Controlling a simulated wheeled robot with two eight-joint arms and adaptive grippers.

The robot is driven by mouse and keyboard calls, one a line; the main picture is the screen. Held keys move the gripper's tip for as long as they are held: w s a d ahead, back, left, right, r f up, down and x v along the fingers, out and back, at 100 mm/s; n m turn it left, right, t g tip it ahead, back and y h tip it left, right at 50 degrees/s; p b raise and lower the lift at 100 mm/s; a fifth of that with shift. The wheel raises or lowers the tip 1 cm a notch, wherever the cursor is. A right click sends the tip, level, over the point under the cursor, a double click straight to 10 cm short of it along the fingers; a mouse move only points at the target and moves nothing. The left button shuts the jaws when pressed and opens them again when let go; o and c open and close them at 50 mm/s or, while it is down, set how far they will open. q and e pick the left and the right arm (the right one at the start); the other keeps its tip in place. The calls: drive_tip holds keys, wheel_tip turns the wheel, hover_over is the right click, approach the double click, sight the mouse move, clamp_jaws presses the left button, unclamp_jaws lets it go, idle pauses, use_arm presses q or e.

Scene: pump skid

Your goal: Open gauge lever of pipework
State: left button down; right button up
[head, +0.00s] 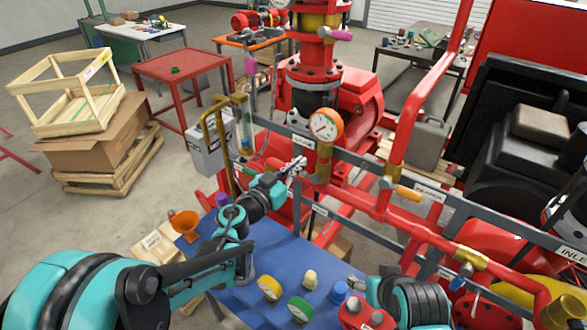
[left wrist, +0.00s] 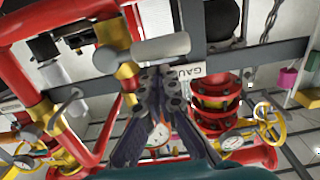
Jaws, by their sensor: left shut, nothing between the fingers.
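The pressure gauge (head: 326,125) with a white dial stands on the red pipework, above a brass valve body (head: 323,163). A white label (head: 302,141) is fixed to the grey rail beside it. My left gripper (head: 298,164) is shut and empty, just left of this valve. In the left wrist view, a grey cylindrical lever handle (left wrist: 161,49) extends sideways from a brass fitting (left wrist: 128,72). My left fingertips (left wrist: 163,72) are close below the handle; contact cannot be told. A label reading "GAU" (left wrist: 193,72) is right of them. My right gripper (head: 356,285) is low, its fingers small and unclear.
An orange lever (head: 408,193) sits on the red pipe further right. The grey rail (head: 365,160) crosses behind my left gripper.

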use_arm(q)
drive_tip(key=shift+w+a+f+b, duration=0.2)
drive_tip(key=shift+f+b, duration=0.2)
drive_tip(key=shift+f, duration=0.2)
drive_tip(key=shift+w+a+f+b, duration=0.15)
drive_tip(key=shift+f+b, duration=0.25)
drive_tip(key=shift+f, duration=0.2)
drive_tip(key=shift+f+b, duration=0.75)
drive_tip(key=shift+f, duration=0.4)
drive_tip(key=shift+s+d+f+b, duration=0.2)
drive_tip(key=shift+d+f+b, duration=0.05)
drive_tip(key=shift+f+b, duration=0.5)
drive_tip(key=shift+s+d+f+b, duration=0.15)
drive_tip(key=shift+d+f+b, duration=0.05)
drive_tip(key=shift+f+b, duration=0.5)
drive_tip(key=shift+s+d+f+b, duration=0.25)
drive_tip(key=shift+f+b, duration=0.35)
drive_tip(key=shift+b, duration=0.2)
drive_tip(key=v, duration=0.9)
